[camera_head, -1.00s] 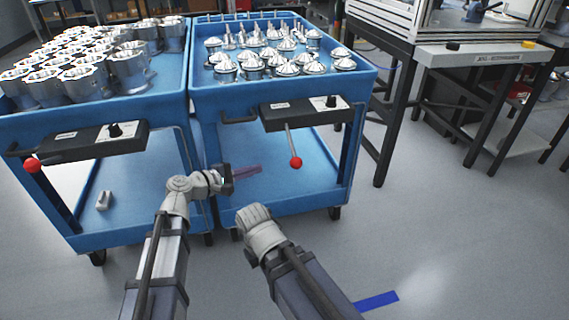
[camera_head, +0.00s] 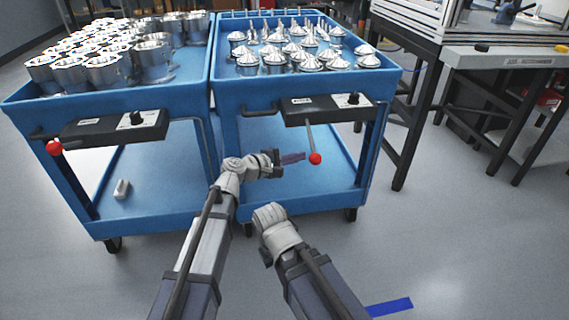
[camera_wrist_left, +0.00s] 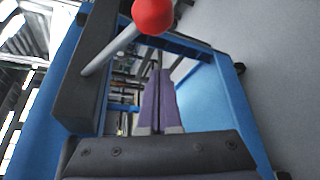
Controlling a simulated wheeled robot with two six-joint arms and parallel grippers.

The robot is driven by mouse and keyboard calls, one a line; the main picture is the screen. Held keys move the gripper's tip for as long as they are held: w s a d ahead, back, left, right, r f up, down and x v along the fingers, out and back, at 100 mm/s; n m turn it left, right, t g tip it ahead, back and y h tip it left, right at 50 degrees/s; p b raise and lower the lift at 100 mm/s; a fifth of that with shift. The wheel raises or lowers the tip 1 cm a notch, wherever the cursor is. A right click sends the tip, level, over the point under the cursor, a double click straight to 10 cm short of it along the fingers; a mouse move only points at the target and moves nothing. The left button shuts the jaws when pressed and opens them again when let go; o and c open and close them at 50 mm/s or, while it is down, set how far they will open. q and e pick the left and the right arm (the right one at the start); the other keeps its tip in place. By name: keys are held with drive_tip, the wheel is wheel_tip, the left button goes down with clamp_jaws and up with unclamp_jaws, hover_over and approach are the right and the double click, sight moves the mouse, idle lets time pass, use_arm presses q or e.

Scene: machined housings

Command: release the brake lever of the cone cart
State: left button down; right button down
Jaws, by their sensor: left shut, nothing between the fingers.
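The cone cart (camera_head: 232,92) is the blue cart on the right in the head view, with shiny metal cones (camera_head: 302,60) on its top tray. Its brake lever (camera_head: 311,136) is a thin grey rod hanging steeply down from a black box (camera_head: 328,108), with a red ball (camera_head: 315,159) at its end. My left gripper (camera_head: 303,156) is shut and empty, its purple fingers just left of the ball. In the left wrist view the red ball (camera_wrist_left: 153,14) lies ahead of the fingers (camera_wrist_left: 160,80); I cannot tell whether they touch. My right wrist (camera_head: 275,226) is low in front; its fingers are hidden.
A second blue cart (camera_head: 165,98) with metal housings stands at the left, with its own black box (camera_head: 110,125) and red-ball lever (camera_head: 54,147). A dark-framed workbench (camera_head: 440,60) stands at the right.

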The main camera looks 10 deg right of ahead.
use_arm(q)
drive_tip(key=shift+s+d+r+p, duration=0.2)
drive_tip(key=shift+s+r+p, duration=0.15)
drive_tip(key=shift+s, duration=0.2)
drive_tip(key=shift+s+d+r+p, duration=0.15)
drive_tip(key=shift+s+r+p, duration=0.15)
drive_tip(key=shift+s, duration=0.3)
drive_tip(key=shift+s+d+r+p, duration=0.25)
drive_tip(key=shift+s+p, duration=0.15)
drive_tip(key=shift+s, duration=0.15)
wheel_tip(320, 180, up, 12)
drive_tip(key=s+n+g+y+p, duration=0.1)
drive_tip(key=n+g+p, duration=0.4)
drive_tip(key=p, duration=1.2)
drive_tip(key=shift+s+n+p, duration=0.15)
drive_tip(key=shift+n+p, duration=0.15)
drive_tip(key=shift+n, duration=0.5)
